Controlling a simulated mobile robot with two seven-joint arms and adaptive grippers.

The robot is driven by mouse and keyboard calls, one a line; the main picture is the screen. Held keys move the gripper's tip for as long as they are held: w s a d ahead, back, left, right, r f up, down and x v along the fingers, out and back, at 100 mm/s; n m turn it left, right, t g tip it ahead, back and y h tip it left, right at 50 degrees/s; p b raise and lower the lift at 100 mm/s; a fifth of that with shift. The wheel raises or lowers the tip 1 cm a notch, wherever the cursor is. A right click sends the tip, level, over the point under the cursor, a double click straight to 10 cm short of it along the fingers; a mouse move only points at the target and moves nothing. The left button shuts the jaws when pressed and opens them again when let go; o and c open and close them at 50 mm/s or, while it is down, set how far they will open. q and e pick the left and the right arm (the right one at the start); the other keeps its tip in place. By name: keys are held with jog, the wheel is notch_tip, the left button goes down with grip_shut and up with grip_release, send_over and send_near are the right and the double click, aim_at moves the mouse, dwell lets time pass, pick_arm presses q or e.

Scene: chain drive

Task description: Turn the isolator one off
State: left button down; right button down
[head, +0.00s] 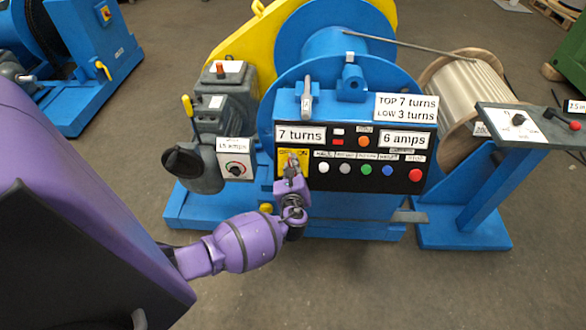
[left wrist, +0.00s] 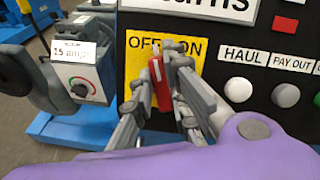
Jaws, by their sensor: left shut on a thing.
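The isolator is a red handle (left wrist: 160,84) on a yellow plate (left wrist: 138,64) marked OFF and ON, at the left of the black control panel (head: 340,183). In the left wrist view the handle stands nearly upright, leaning slightly so its top is toward OFF. My left gripper (left wrist: 158,75) is shut on the handle, with one finger on each side. In the head view my left gripper (head: 291,168) covers most of the yellow plate (head: 283,158). The handle's pivot is hidden by the fingers. My right gripper is not in view.
The panel carries a row of buttons, with a white button (left wrist: 238,90) just right of the gripper and a red button (head: 415,175) at the far right. A dial box (head: 236,169) stands to the left. A stand with another dial (head: 518,119) is at the right.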

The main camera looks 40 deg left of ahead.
pick_arm(q)
jog(key=n, duration=0.3)
jog(key=shift+f+n+g, duration=0.1)
jog(key=shift+n+g, duration=0.2)
jog(key=shift+n, duration=0.1)
jog(key=shift+s+n+g+y, duration=0.1)
jog(key=shift+n+g+y, duration=0.2)
jog(key=shift+n, duration=1)
jog(key=c, duration=1.7)
grip_release()
